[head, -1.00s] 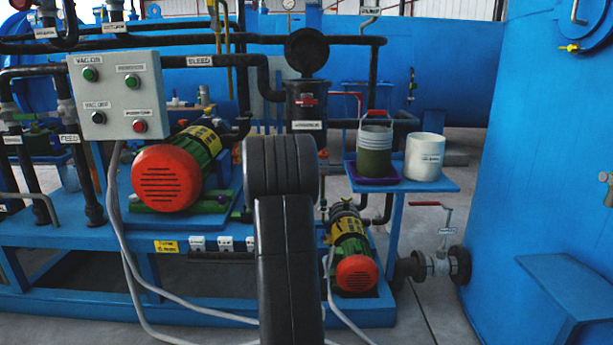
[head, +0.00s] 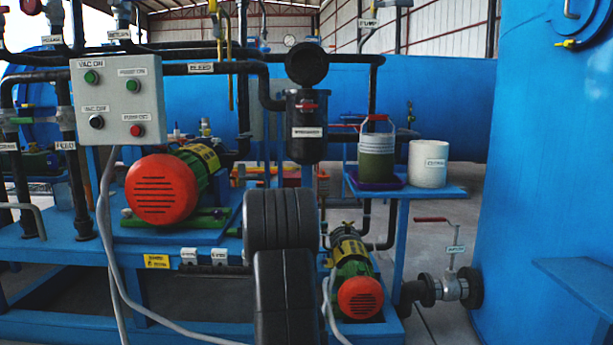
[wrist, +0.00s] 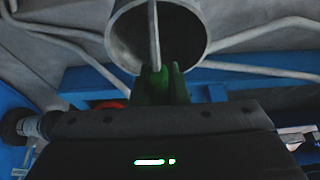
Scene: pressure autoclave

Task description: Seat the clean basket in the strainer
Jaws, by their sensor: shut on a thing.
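The strainer (head: 306,140) is a black labelled pot on the piping in the head view. Its round black lid (head: 306,64) stands raised above it, and a small red handle shows near its top. In the wrist view my gripper (wrist: 160,86) has green fingers shut on the bar across a grey, round, open-topped basket (wrist: 120,40). The basket hangs beyond the fingertips, and its lower part is out of sight. In the head view my dark arm fills the lower middle, and the gripper and held basket do not show there.
A blue side stand (head: 440,190) holds a red-handled olive and grey container (head: 376,160) on a purple tray and a white labelled pot (head: 428,164). A control box (head: 118,100), red-ended motor (head: 160,190) and pipes crowd the left.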

